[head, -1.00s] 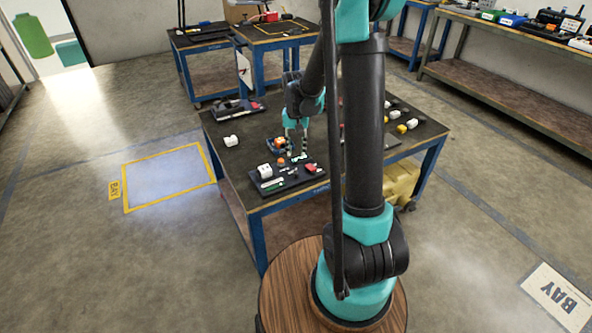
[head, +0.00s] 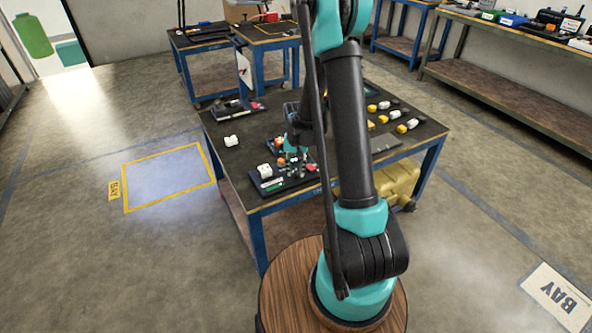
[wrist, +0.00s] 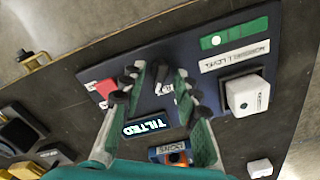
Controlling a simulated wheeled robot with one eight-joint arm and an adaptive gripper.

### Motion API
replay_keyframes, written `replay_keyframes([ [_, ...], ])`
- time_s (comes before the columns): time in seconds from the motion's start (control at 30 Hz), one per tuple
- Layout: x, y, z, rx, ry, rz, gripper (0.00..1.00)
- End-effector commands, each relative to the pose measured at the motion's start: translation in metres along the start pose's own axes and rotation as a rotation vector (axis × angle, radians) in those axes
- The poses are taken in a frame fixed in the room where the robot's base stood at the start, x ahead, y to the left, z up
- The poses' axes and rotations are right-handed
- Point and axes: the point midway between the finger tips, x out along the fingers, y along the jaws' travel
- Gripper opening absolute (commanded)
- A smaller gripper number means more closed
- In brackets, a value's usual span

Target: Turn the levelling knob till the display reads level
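The dark control panel (wrist: 205,75) lies on the table and also shows in the head view (head: 258,187). Its display (wrist: 146,126) reads "TILTED". A green level strip (wrist: 236,36) with a pale round bubble left of its middle lies at the panel's far right, beside a white label (wrist: 234,56). My gripper (wrist: 160,76) reaches down over the panel, its two fingers apart. A small dark, knob-like part (wrist: 164,72) shows between the fingertips; I cannot tell whether they touch it. In the head view my gripper (head: 297,160) is low over the panel.
A white block (wrist: 246,94) and a red part (wrist: 104,88) are on the panel, either side of the fingers. A blue box with an orange top (wrist: 168,152) stands close by the panel. Several yellow and white parts (head: 401,128) lie at the table's right.

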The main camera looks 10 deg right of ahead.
Motion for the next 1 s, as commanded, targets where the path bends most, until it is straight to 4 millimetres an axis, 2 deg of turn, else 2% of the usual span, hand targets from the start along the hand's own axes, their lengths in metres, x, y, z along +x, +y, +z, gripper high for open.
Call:
replay_keyframes([
  [0.07,-0.0001,0.0000,0.0000,0.000,0.000,0.000,0.31],
  [0.3,-0.0003,0.0000,0.0001,0.000,0.000,0.000,0.01],
  [0.33,-0.0003,0.0000,0.0001,0.000,0.000,0.000,0.00],
  [0.67,-0.0004,0.0000,0.0001,0.053,0.000,0.000,0.00],
  [1.0,-0.0004,0.0000,0.0000,0.389,0.000,0.000,0.00],
])
